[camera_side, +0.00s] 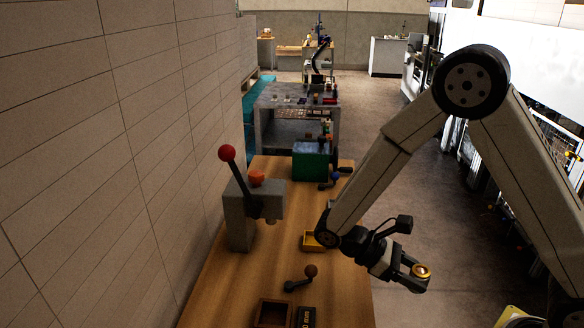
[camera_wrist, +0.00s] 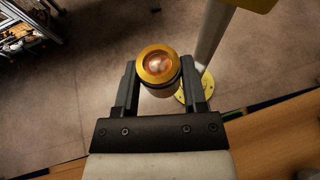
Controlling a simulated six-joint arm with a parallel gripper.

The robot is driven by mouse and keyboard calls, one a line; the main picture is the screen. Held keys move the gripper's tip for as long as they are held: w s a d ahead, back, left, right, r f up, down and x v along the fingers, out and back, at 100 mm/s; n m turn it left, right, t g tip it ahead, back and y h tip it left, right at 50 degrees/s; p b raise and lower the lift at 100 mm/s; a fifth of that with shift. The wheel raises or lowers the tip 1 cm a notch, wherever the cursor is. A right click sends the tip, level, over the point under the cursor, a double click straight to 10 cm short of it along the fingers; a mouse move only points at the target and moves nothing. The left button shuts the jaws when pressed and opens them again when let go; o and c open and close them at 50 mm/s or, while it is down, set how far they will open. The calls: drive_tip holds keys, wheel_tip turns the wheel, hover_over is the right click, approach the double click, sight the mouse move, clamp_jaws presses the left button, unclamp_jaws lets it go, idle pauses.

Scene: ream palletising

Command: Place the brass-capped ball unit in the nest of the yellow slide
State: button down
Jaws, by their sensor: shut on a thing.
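The brass-capped ball unit (camera_side: 421,270) is held between the fingers of my gripper (camera_side: 414,278), to the right of the table edge and above the floor. In the wrist view the unit (camera_wrist: 158,66) shows its brass ring and shiny round centre facing the camera, with a finger of my gripper (camera_wrist: 157,84) on each side. A small yellow piece (camera_side: 309,242), which looks like the yellow slide, sits on the table left of my wrist. My arm hides its right part, and its nest is not clear.
On the wooden table (camera_side: 222,290) stand a grey press (camera_side: 238,215) with a red-knobbed lever, a small brown-knobbed lever (camera_side: 297,281), a wooden box (camera_side: 272,313) and a green box (camera_side: 311,162). A pole (camera_wrist: 211,38) rises near the table in the wrist view.

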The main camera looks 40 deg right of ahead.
drive_tip(key=w+a+r+n+t+h, duration=0.1)
drive_tip(key=w+r+n+t+h, duration=0.5)
drive_tip(key=w+n+t, duration=0.6)
drive_tip(key=shift+w+r+n+t, duration=0.15)
drive_tip(key=shift+r+n+t, duration=0.05)
drive_tip(key=shift+n+t, duration=0.85)
drive_tip(key=shift+w, duration=0.1)
drive_tip(key=w+f, duration=0.2)
drive_tip(key=w, duration=0.2)
drive_tip(key=w+f, duration=0.3)
drive_tip(key=w, duration=0.1)
drive_tip(key=w+f, duration=0.3)
drive_tip(key=w, duration=0.1)
drive_tip(key=shift+w+a+f, duration=0.15)
drive_tip(key=shift+f, duration=0.1)
drive_tip(key=shift+w+f, duration=0.45)
